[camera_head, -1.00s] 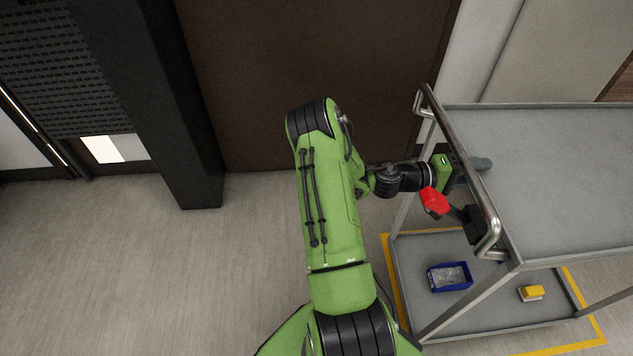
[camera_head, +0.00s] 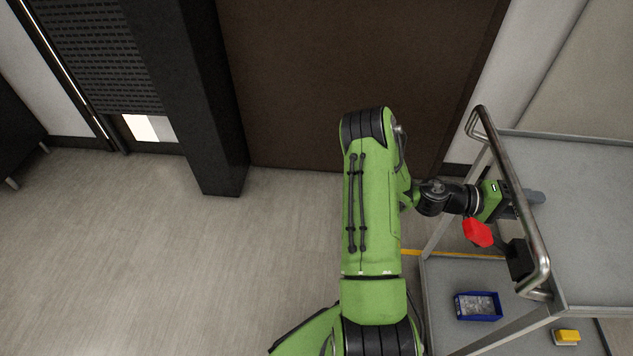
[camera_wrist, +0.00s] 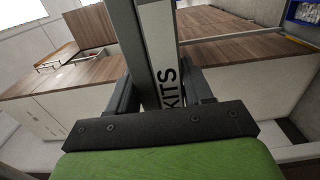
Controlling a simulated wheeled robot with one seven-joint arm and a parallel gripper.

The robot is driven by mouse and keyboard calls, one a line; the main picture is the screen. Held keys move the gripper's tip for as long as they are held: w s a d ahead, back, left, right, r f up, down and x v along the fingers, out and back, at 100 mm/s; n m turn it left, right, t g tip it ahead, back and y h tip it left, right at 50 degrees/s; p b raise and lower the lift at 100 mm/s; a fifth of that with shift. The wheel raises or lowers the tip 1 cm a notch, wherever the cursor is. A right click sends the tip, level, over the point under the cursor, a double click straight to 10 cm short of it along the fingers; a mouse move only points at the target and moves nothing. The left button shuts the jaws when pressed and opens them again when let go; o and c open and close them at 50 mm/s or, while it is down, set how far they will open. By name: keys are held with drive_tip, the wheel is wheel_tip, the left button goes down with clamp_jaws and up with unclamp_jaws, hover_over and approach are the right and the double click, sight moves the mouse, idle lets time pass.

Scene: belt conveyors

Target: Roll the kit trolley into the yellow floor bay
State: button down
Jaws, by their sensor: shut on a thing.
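The kit trolley is a grey two-shelf cart with its upper shelf (camera_head: 605,215) at the right of the head view. Its metal push handle (camera_head: 508,172) faces me. My gripper (camera_head: 525,200) is shut on the handle. In the wrist view, my gripper (camera_wrist: 160,95) has a metal bar between its jaws, beside a white "KITS" label (camera_wrist: 163,50). The yellow floor bay shows as a yellow line (camera_head: 465,255) behind the lower shelf (camera_head: 440,285). The rest of its outline is hidden or out of frame.
A blue bin (camera_head: 478,306) and a yellow-topped block (camera_head: 567,337) rest on the lower shelf. A dark pillar (camera_head: 195,110) and brown panel (camera_head: 350,60) stand behind. Grey floor (camera_head: 150,260) is open at left. The wrist view shows wood-topped counters (camera_wrist: 60,78).

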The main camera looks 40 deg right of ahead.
drive_tip(key=c, duration=0.7)
unclamp_jaws()
drive_tip(key=shift+w+a+f, duration=0.1)
drive_tip(key=shift+f, duration=0.2)
drive_tip(key=shift+c, duration=0.2)
drive_tip(key=shift+o, duration=1.3)
drive_tip(key=shift+a, duration=0.1)
drive_tip(key=shift+o, duration=0.2)
drive_tip(key=shift+w+r, duration=0.1)
drive_tip(key=shift+r, duration=0.05)
drive_tip(key=v, duration=1.2)
drive_tip(key=shift+r, duration=0.1)
